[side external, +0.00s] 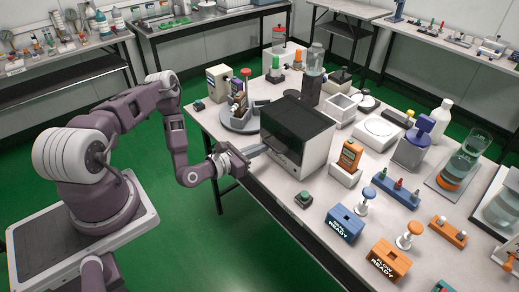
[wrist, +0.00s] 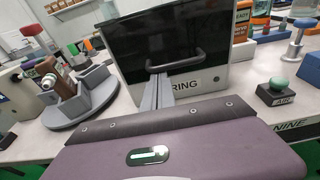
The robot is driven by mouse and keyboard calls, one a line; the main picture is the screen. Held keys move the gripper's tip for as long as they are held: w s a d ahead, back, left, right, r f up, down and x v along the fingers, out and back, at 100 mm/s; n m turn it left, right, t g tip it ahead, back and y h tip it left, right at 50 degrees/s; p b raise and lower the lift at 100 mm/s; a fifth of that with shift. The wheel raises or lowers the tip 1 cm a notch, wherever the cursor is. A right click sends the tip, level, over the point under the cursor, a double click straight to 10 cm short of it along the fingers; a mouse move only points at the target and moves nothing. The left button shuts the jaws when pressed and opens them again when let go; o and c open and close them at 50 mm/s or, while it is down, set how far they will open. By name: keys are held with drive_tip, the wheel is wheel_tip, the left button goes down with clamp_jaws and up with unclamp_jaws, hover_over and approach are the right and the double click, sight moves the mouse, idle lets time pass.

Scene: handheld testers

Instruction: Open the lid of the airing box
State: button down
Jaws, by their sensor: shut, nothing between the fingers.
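The airing box (side external: 296,133) is a white box with a dark, glossy lid, standing near the table's left front edge. In the wrist view its dark lid (wrist: 135,45) looks closed, with a dark bar handle (wrist: 176,62) across the front and "RING" lettering below. My gripper (side external: 262,147) reaches in from the left at the front of the box. In the wrist view my gripper (wrist: 160,80) has its grey fingers together, just below the left part of the handle. I cannot tell whether they touch it.
A grey round stand (wrist: 75,105) with a brown device is left of the box. A green-button block (side external: 304,199) sits to its front right, and an orange handheld tester (side external: 350,156) in a white holder is close on the right.

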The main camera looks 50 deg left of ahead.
drive_tip(key=shift+r, duration=0.15)
wheel_tip(320, 180, up, 17)
drive_tip(key=g, duration=1.1)
drive_tip(key=w+r, duration=1.1)
drive_tip(key=w, duration=0.3)
drive_tip(key=shift+w+r, duration=0.25)
drive_tip(key=shift+r, duration=0.15)
